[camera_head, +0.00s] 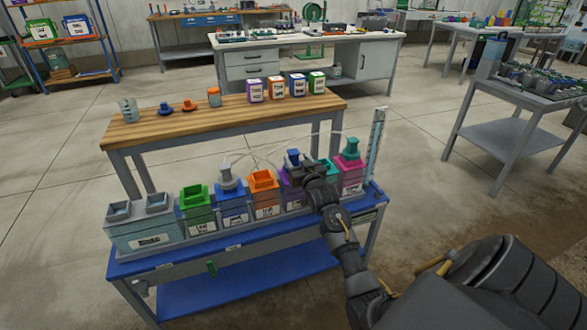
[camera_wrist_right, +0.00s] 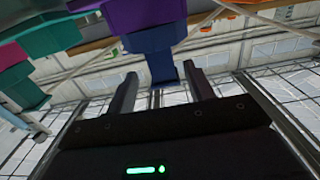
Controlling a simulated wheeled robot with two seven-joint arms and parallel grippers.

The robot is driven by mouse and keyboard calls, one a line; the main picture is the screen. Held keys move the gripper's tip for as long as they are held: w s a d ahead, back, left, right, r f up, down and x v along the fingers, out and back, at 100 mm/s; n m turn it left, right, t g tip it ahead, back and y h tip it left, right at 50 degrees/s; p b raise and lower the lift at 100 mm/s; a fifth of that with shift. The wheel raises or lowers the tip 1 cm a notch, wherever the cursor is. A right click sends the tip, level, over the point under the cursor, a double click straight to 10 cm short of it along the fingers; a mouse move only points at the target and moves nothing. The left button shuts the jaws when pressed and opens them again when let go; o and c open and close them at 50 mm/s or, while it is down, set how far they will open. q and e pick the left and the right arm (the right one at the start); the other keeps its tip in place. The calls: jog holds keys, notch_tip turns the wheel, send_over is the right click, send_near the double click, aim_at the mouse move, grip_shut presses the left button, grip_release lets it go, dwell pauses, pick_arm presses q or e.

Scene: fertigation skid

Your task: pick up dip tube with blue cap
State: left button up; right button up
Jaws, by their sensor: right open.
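The dip tube with the blue cap (camera_head: 293,156) stands in the purple tank (camera_head: 286,195) on the blue-topped skid. My right gripper (camera_head: 303,172) is at this tank, close to the blue cap and partly covering it. In the right wrist view, where the scene appears upside down, the blue cap (camera_wrist_right: 151,40) hangs below the purple tank top (camera_wrist_right: 145,14). Its narrow end lies in line with the gap between the open fingers of my right gripper (camera_wrist_right: 163,75). Contact cannot be made out. The tube below the cap is hidden. My left gripper is not in view.
An orange tank (camera_head: 263,182) stands left of the purple one. A magenta tank (camera_head: 350,172) with a teal cap (camera_head: 351,147) stands to the right. Thin pale hoses arch over the tanks. A clear upright gauge (camera_head: 376,143) stands at the skid's right end. A wooden bench (camera_head: 180,126) is behind.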

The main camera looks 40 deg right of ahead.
jog(key=shift+w+d, duration=0.1)
jog(key=shift+w, duration=0.35)
jog(key=x, duration=0.3)
jog(key=shift+w+f+b, duration=0.1)
jog(key=shift+w+b, duration=0.2)
jog(key=shift+w, duration=0.05)
jog(key=shift+w+d, duration=0.1)
jog(key=shift+w, duration=0.2)
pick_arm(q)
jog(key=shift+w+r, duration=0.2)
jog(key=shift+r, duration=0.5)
pick_arm(e)
jog(key=shift+c, duration=0.2)
